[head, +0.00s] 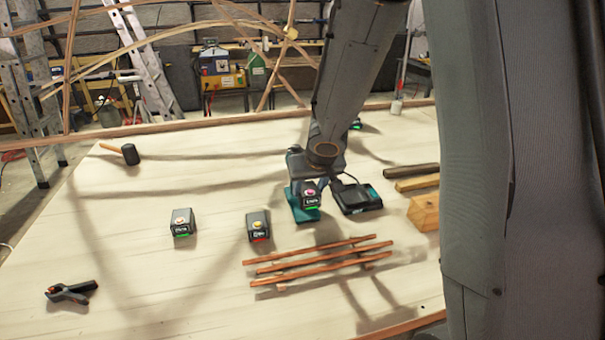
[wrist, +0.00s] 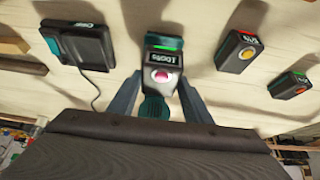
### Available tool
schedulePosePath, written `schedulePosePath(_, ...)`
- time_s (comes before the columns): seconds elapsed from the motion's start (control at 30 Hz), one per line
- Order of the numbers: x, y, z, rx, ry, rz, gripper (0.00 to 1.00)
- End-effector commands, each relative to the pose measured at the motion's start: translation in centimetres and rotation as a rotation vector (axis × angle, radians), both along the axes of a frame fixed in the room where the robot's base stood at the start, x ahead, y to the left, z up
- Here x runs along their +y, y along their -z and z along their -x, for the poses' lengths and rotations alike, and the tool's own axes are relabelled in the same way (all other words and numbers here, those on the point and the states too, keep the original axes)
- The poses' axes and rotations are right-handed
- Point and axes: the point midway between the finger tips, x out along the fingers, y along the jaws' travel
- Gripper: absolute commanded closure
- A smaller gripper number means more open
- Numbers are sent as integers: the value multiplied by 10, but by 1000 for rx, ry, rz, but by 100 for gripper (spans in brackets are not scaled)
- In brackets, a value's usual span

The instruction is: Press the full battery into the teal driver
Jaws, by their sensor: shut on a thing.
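My gripper (wrist: 160,84) is shut on a dark battery (wrist: 163,64) with a pink button, a "100%" display and a green strip. The battery also shows below my wrist in the head view (head: 311,198). The teal driver (head: 302,213) is directly under and beside the battery; in the wrist view, teal parts (wrist: 154,108) show on both sides of it. The battery hides much of the driver. I cannot tell whether the battery is seated or only resting against it.
A black and teal charger (head: 358,197) with a cable stands close right. Two other batteries, one with a yellow button (head: 258,226) and one further left (head: 182,222), stand apart. Copper-coloured laths (head: 318,259), wood blocks (head: 424,212), a clamp (head: 71,292) and a mallet (head: 129,154) lie around.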

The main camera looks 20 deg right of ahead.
Motion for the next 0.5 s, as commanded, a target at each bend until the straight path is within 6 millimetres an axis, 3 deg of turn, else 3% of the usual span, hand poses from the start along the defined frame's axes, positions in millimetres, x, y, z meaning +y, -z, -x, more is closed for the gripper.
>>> schedulePosePath(0.27,3,4,-5,-1,1,-1,88)
schedulePosePath(0.5,3,22,-16,0,1,0,88)
